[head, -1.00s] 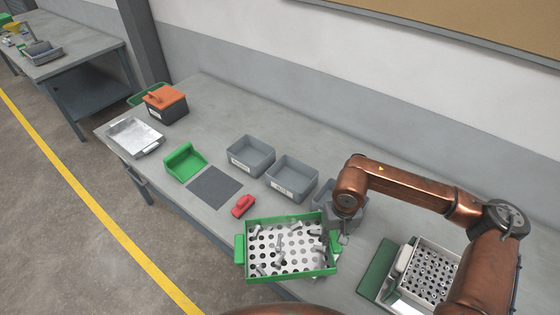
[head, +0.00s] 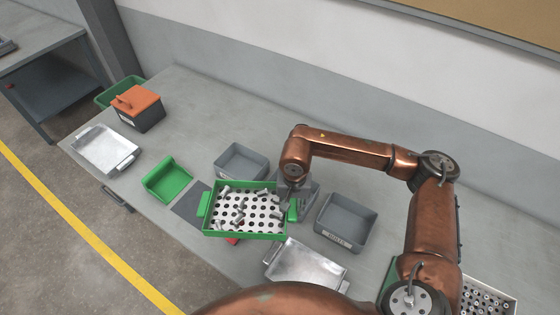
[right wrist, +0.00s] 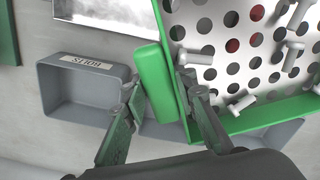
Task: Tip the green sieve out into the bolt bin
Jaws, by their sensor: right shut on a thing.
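The green sieve (head: 245,236) has a white perforated floor with several bolts lying loose on it. My right gripper (head: 292,203) is shut on the sieve's right-hand green handle (right wrist: 153,85) and holds it roughly level above the bench. In the right wrist view the fingers (right wrist: 160,90) lie on both sides of this handle. The bolt bin (head: 347,222) is a grey open box to the right of the sieve. Its label reads BOLTS, upside down, in the right wrist view (right wrist: 60,95), and the visible inside looks empty. My left gripper is out of view.
A metal tray (head: 305,265) lies in front of the bolt bin. Another grey bin (head: 240,162) stands behind the sieve; one more is partly hidden by my right gripper. A green scoop-like tray (head: 167,179), a metal tray (head: 105,150) and an orange-lidded box (head: 138,108) are left.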

